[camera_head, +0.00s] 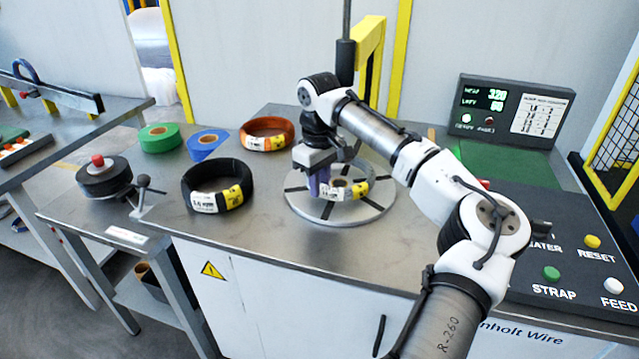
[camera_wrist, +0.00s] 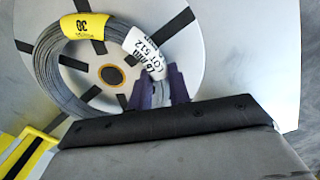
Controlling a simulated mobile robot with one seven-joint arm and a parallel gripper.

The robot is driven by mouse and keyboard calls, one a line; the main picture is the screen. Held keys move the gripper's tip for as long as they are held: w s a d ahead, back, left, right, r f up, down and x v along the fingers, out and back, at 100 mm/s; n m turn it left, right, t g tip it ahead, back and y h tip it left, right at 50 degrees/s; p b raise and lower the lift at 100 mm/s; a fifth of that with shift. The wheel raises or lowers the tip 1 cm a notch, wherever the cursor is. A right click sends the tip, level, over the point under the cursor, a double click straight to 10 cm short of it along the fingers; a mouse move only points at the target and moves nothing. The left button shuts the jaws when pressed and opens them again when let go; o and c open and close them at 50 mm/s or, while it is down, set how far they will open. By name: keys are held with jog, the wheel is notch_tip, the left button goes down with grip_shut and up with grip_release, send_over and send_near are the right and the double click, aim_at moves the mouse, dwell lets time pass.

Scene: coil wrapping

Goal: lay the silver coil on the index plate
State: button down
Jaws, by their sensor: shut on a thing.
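The silver coil (camera_head: 346,192) has a yellow tag and a white label; it also shows in the wrist view (camera_wrist: 47,72). My gripper (camera_head: 319,186) is shut on the coil's side by the white label, and its purple fingers show in the wrist view (camera_wrist: 160,88). The coil is over the round index plate (camera_head: 298,211), a pale disc with dark radial slots. In the wrist view the plate (camera_wrist: 202,50) shows its hub inside the coil's ring, off-centre. I cannot tell whether the coil touches the plate.
A black coil (camera_head: 217,187) and an orange coil (camera_head: 267,134) lie left of the plate. Green tape (camera_head: 159,136) and blue tape (camera_head: 208,144) are farther left. A button panel (camera_head: 580,250) is at right, a display (camera_head: 515,110) behind it. A yellow post (camera_head: 371,55) stands behind the plate.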

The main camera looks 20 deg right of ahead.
jog(key=shift+f, duration=0.35)
jog(key=c, duration=1.3)
grip_release()
jog(key=shift+f, duration=0.15)
notch_tip(320, 180, up, 12)
jog(key=shift+b, duration=0.3)
jog(key=shift+a, duration=0.15)
